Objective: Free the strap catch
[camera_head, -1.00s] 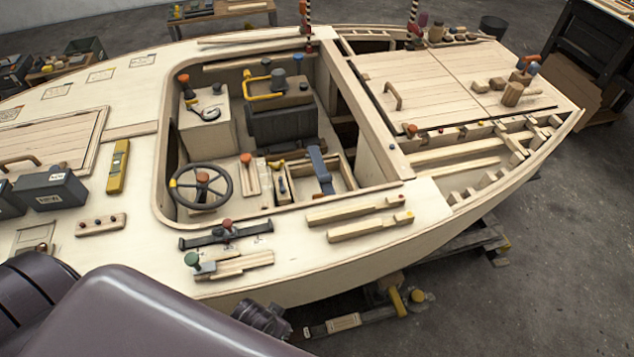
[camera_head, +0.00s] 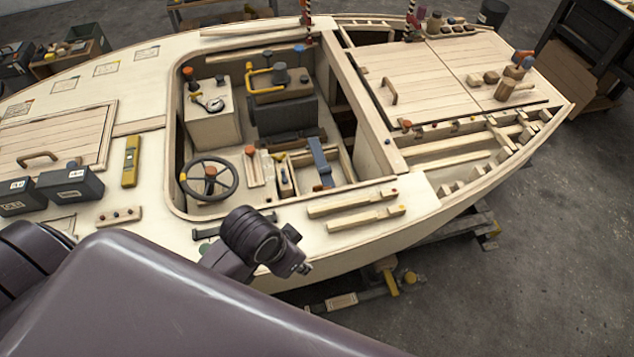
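I cannot tell for sure which part is the strap catch. My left arm comes in from the lower left. The dark end of it, at my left gripper (camera_head: 291,262), is over the near deck edge, just left of two wooden strips (camera_head: 352,210). Its fingers cannot be made out, nor whether it holds anything. My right gripper is not in view.
The cockpit holds a steering wheel (camera_head: 209,178), a gauge box (camera_head: 210,112) and a blue-handled lever (camera_head: 319,160). Dark boxes (camera_head: 70,184) and a yellow level (camera_head: 131,161) lie on the left deck. A slatted hatch (camera_head: 430,82) covers the right. Open floor (camera_head: 540,240) lies right of the hull.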

